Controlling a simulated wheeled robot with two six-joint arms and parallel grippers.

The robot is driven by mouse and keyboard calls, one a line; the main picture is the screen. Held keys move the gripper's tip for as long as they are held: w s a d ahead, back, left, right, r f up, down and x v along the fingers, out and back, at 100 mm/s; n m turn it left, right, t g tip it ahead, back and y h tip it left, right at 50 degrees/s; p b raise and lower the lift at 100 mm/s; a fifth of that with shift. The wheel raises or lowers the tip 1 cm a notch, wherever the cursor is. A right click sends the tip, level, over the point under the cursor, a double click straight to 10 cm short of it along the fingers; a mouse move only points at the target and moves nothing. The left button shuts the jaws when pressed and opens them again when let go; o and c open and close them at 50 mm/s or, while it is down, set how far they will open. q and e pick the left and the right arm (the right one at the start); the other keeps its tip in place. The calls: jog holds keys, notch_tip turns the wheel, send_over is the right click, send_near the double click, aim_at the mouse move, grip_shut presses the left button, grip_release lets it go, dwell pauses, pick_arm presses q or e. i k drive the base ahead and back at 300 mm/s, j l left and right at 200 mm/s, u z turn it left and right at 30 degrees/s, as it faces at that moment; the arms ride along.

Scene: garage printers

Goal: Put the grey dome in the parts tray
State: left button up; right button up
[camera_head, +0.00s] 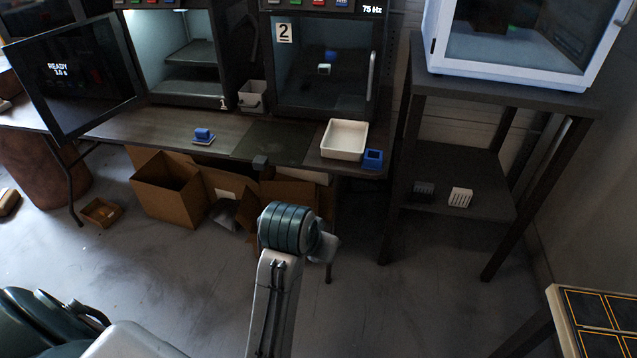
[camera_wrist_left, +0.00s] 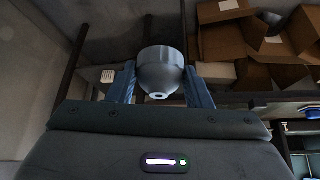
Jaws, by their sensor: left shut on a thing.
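The grey dome (camera_wrist_left: 160,72) shows in the left wrist view between the two blue-grey fingers of my left gripper (camera_wrist_left: 159,82), which is shut on it. The dome's rounded end with a small light spot faces the camera. In the head view my left arm rises in the lower middle, and its gripper and the dome are hidden behind the teal joint. A shallow white tray (camera_head: 343,155), which looks like the parts tray, lies on the right end of the workbench and appears empty. My right gripper is not in view.
A small blue open box (camera_head: 373,159) stands right of the tray at the bench edge. A blue part (camera_head: 203,134) lies further left on the bench (camera_head: 130,128). Cardboard boxes (camera_head: 167,185) stand under it. A dark shelf stand (camera_head: 470,185) holds a white slotted block (camera_head: 460,197).

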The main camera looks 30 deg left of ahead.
aim_at(345, 143)
jog(key=i+j, duration=0.55)
jog(key=i, duration=0.15)
jog(key=i+j+z, duration=0.1)
jog(key=i+j, duration=0.45)
jog(key=i, duration=0.15)
